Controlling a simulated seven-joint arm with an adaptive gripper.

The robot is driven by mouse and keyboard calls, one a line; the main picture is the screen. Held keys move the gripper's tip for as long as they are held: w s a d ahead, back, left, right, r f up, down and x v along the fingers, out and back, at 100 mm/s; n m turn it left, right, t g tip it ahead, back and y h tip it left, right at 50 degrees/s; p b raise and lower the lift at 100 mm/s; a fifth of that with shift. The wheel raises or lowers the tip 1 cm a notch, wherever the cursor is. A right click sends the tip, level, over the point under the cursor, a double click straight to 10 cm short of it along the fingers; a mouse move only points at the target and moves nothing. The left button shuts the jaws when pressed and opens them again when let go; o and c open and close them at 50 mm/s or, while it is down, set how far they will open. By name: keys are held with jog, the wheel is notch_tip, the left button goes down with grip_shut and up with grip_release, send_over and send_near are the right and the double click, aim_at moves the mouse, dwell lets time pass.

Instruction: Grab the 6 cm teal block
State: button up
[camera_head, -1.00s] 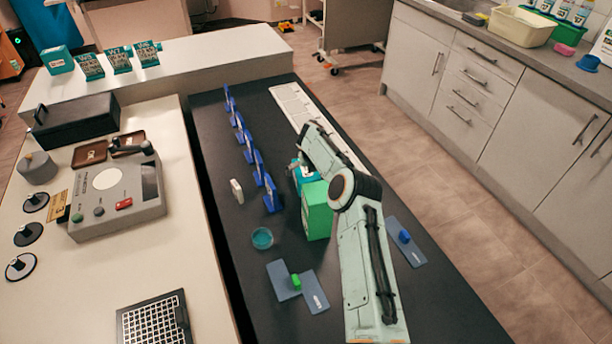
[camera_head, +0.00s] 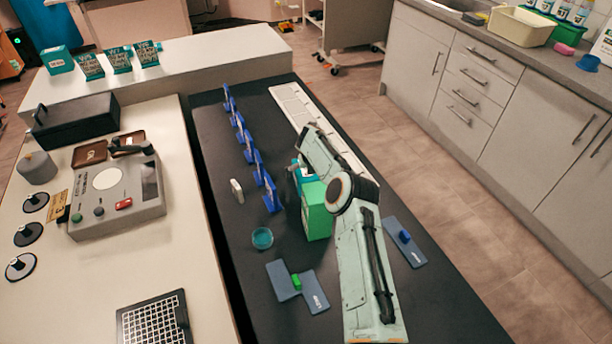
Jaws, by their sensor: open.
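A teal block (camera_head: 305,178) stands on the black bench, just behind a larger green block (camera_head: 316,214). Only part of the teal block shows, as my arm and the green block cover the rest. My gripper (camera_head: 294,188) is at the teal block, at its left side, and shows only as a small dark shape. It is open. Its fingertips are mostly hidden, so I cannot tell whether they touch the block.
A row of blue stands (camera_head: 257,168) runs along the left of the bench, with a small white piece (camera_head: 237,190) beside it. A teal dish (camera_head: 262,238) and blue-grey plates (camera_head: 297,287) lie in front. A white strip tray (camera_head: 290,100) lies behind. Bare bench shows around the dish.

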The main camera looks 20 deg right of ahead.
jog(key=c, duration=1.3)
jog(key=shift+o, duration=0.2)
jog(key=shift+r, duration=0.1)
